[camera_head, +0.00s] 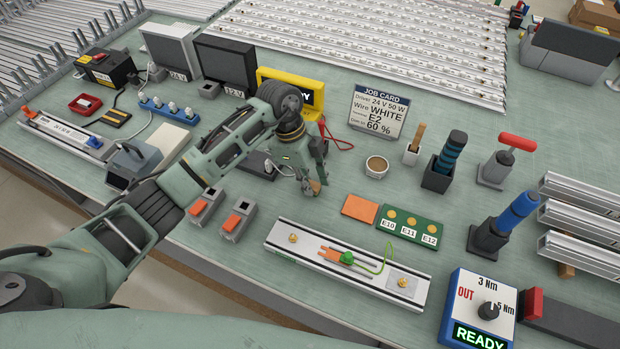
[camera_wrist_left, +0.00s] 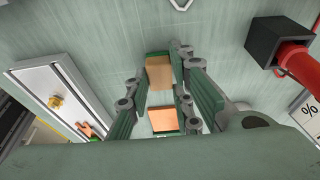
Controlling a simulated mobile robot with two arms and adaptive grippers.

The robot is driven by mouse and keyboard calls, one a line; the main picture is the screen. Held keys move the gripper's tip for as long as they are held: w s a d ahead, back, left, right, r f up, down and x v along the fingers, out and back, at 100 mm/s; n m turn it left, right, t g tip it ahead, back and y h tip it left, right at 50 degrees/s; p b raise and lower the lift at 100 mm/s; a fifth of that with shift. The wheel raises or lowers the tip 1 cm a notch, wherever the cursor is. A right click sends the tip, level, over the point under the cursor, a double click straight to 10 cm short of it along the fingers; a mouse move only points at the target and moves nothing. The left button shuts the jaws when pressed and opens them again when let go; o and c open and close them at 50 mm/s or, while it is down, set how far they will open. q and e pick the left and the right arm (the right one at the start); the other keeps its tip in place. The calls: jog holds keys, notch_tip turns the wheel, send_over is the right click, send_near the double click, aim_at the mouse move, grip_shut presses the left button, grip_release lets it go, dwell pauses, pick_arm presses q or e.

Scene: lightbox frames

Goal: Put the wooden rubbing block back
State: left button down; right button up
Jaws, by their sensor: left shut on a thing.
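My left gripper (camera_head: 312,184) is above the middle of the bench, left of the orange square pad (camera_head: 360,208). In the left wrist view the fingers (camera_wrist_left: 160,82) are closed on a light brown wooden block (camera_wrist_left: 159,73), held at the fingertips. In the head view the block is mostly hidden by the fingers. An orange-topped piece (camera_wrist_left: 167,120) also shows between the fingers in the wrist view; I cannot tell for sure if it is the pad. My right gripper is not in view.
A green board (camera_head: 409,226) marked E10 to E12 lies right of the pad. The long rail fixture (camera_head: 280,238) lies in front. A small cup (camera_head: 376,167), a brush holder (camera_head: 411,154) and the job card (camera_head: 378,112) stand behind.

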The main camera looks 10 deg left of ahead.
pick_arm(q)
jog(key=shift+f, duration=0.15)
jog(key=c, duration=1.5)
grip_release()
jog(key=shift+c, duration=0.2)
jog(key=shift+r, duration=0.25)
jog(key=b+v, duration=0.3)
jog(key=v, duration=0.9)
